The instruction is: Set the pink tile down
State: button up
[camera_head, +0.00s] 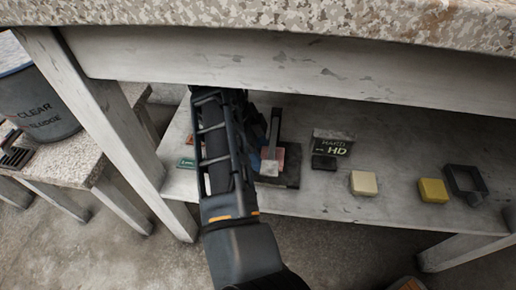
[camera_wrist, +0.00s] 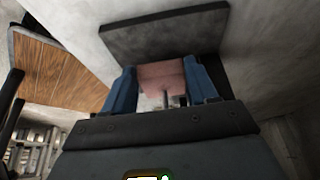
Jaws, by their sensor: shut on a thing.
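The pink tile (camera_wrist: 162,76) sits between the two blue fingers of my gripper (camera_wrist: 160,84) in the wrist view. My gripper is shut on it. A dark flat slab (camera_wrist: 165,35) lies just beyond the tile in that view. In the head view my arm reaches in over the low shelf, and part of the pink tile (camera_head: 280,155) shows at the dark slab (camera_head: 292,176). My arm hides much of the tile and the slab's left side. I cannot tell whether the tile touches the slab.
The shelf (camera_head: 330,203) lies beneath a speckled tabletop (camera_head: 330,20) with a pale beam (camera_head: 300,82). Right of the slab are a dark "HARD HD" box (camera_head: 333,143), a small black block (camera_head: 324,162), a cream block (camera_head: 363,183), a yellow block (camera_head: 433,190) and a dark square frame (camera_head: 449,181).

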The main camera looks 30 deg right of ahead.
jog(key=shift+f, duration=0.55)
jog(key=o, duration=1.1)
jog(key=shift+o, duration=0.2)
jog(key=shift+r+p, duration=1.65)
jog(key=shift+r, duration=0.4)
jog(key=shift+f, duration=0.1)
